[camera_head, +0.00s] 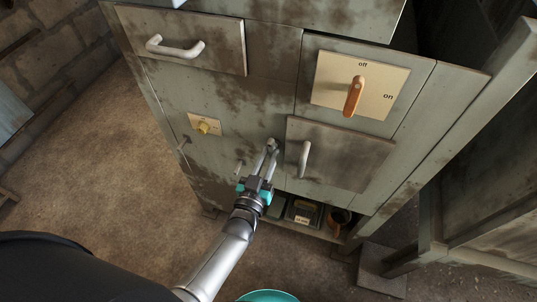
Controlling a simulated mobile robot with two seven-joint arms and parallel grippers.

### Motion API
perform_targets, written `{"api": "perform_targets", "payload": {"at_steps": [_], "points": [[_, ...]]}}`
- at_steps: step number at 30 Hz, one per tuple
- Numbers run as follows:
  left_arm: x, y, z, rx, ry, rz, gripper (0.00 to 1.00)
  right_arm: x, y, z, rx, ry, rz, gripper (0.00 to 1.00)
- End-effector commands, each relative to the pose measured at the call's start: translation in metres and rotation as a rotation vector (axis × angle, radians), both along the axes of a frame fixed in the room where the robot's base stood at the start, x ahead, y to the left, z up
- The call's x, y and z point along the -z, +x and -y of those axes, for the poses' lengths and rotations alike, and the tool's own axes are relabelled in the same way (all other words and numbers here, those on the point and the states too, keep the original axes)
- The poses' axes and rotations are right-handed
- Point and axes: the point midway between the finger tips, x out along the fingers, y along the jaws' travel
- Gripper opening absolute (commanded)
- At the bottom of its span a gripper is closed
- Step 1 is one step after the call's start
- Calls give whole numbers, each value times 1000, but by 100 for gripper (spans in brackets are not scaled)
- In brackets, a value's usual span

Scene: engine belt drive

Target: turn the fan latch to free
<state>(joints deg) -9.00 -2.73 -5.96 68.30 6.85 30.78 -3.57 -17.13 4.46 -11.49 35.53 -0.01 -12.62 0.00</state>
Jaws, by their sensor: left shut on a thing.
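My left gripper (268,155) reaches up from below to the front of the worn grey-green cabinet (262,105). Its fingers are shut on a small grey part, which I take to be the fan latch (272,143), just left of the lower right door. The fingers hide most of this part, and its turn position cannot be read. A thin pale piece (239,167) shows just left of the fingers. My right gripper is not in view.
An orange-handled switch (354,97) sits on a cream plate marked off and on. The drawer handle (175,48) and door handle (304,159) stick out. A low shelf holds a dark tray (302,213) and brown cup (339,218).

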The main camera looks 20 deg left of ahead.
Motion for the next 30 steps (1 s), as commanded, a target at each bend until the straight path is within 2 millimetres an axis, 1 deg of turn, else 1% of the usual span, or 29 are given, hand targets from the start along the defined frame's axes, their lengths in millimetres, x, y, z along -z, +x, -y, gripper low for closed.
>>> {"api": "perform_targets", "payload": {"at_steps": [4,9,24,25,30], "points": [[0,0,0,0,64,2,0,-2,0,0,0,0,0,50],[0,0,0,0,104,4,0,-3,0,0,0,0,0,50],[0,0,0,1,123,4,0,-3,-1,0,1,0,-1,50],[0,0,0,1,123,4,23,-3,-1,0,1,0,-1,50],[0,0,0,0,121,4,43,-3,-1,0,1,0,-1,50]]}}
